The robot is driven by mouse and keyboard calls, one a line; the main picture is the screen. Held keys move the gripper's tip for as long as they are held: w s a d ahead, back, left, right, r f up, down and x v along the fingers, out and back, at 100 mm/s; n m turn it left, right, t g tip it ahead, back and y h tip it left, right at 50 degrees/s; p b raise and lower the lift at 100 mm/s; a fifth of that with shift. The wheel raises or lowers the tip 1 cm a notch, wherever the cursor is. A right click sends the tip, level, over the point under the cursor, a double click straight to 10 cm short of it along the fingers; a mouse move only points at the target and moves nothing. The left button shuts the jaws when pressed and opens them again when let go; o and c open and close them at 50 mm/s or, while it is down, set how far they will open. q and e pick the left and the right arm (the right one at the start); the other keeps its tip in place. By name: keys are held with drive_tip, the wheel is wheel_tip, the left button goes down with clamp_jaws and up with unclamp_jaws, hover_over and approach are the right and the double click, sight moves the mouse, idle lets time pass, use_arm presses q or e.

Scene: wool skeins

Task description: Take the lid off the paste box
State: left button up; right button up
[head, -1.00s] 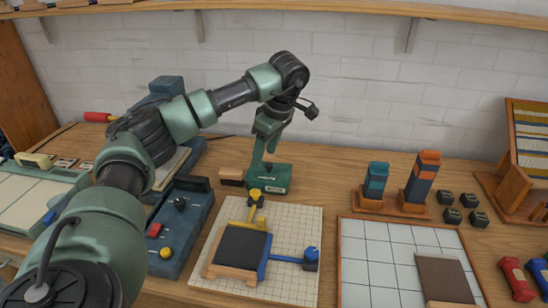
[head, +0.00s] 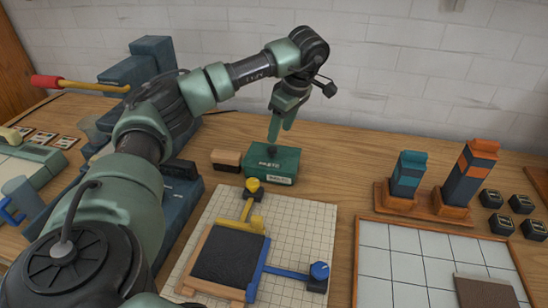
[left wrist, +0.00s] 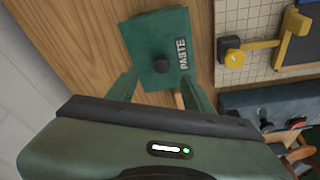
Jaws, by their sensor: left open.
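The green paste box (head: 284,177) stands on the table behind the gridded mat. Its lid (head: 268,160) is on, with a small dark round knob on top. In the left wrist view the lid (left wrist: 146,36) is seen from above, with its dark knob (left wrist: 162,64) and the word PASTE beside it. My left gripper (head: 275,135) is above the box, pointing down. In the left wrist view my left gripper (left wrist: 160,90) is open, its fingers apart on either side of the knob's line and holding nothing. I cannot tell their exact height over the knob. My right gripper is out of view.
A brown block (head: 226,158) sits close left of the box. The gridded mat (head: 312,225) with a black-and-wood jig is in front. Bare table lies between box and towers.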

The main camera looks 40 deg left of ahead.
sight(273, 148)
use_arm(q)
drive_tip(key=p+x, duration=0.1)
drive_tip(key=x, duration=0.6)
drive_tip(key=shift+s+a+f, duration=0.1)
drive_tip(key=shift+s+a, duration=0.05)
drive_tip(key=shift+a, duration=0.05)
clamp_jaws()
